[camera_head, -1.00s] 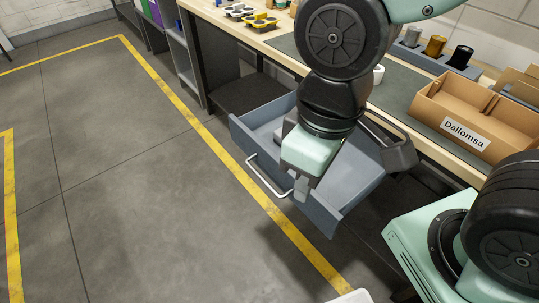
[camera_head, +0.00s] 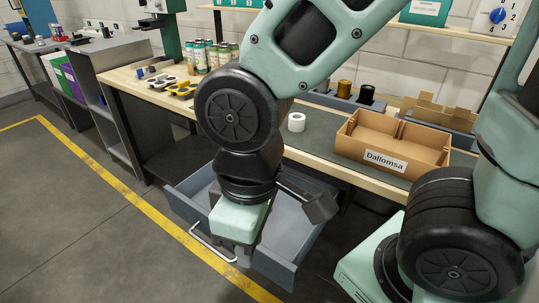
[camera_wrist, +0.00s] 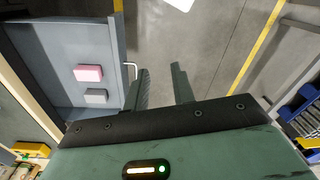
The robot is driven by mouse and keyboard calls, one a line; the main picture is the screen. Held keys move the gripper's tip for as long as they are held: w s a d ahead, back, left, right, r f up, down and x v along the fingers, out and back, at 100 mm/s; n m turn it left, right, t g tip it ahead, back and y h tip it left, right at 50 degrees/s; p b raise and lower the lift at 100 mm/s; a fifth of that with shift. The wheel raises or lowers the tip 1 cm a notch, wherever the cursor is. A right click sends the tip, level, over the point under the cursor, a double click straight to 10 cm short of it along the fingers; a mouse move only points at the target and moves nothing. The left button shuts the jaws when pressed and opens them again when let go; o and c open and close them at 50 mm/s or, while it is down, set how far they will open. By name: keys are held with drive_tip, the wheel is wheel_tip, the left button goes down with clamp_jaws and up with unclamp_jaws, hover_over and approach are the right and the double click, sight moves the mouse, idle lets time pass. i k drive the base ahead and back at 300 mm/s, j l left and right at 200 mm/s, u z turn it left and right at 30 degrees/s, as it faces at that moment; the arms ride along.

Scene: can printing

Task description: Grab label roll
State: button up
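A small white roll (camera_head: 296,122), which looks like the label roll, stands on the dark mat of the workbench, left of the cardboard box. My gripper (camera_head: 243,257) is well below and in front of it, at the front of the pulled-out grey drawer (camera_head: 182,207), near the drawer's handle. In the wrist view my gripper's two fingers (camera_wrist: 160,80) stand apart with only floor between them, so it is open and empty. The roll is not clearly seen in the wrist view.
An open cardboard box (camera_head: 405,164) labelled "Dallomsa" stands right of the roll. Gold (camera_head: 343,88) and black (camera_head: 366,93) spools stand in a rack behind. Inside the drawer lie a pink block (camera_wrist: 88,73) and a grey block (camera_wrist: 96,97). Several cans (camera_head: 213,54) stand farther back.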

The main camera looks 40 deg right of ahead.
sight(296, 120)
drive_tip(key=i+j+z, duration=0.2)
drive_tip(key=j, duration=0.15)
drive_tip(key=i+j+z, duration=0.45)
drive_tip(key=j, duration=0.3)
drive_tip(key=j+z, duration=0.25)
drive_tip(key=j, duration=0.15)
drive_tip(key=i+j+z, duration=0.2)
drive_tip(key=j, duration=0.3)
drive_tip(key=k, duration=0.05)
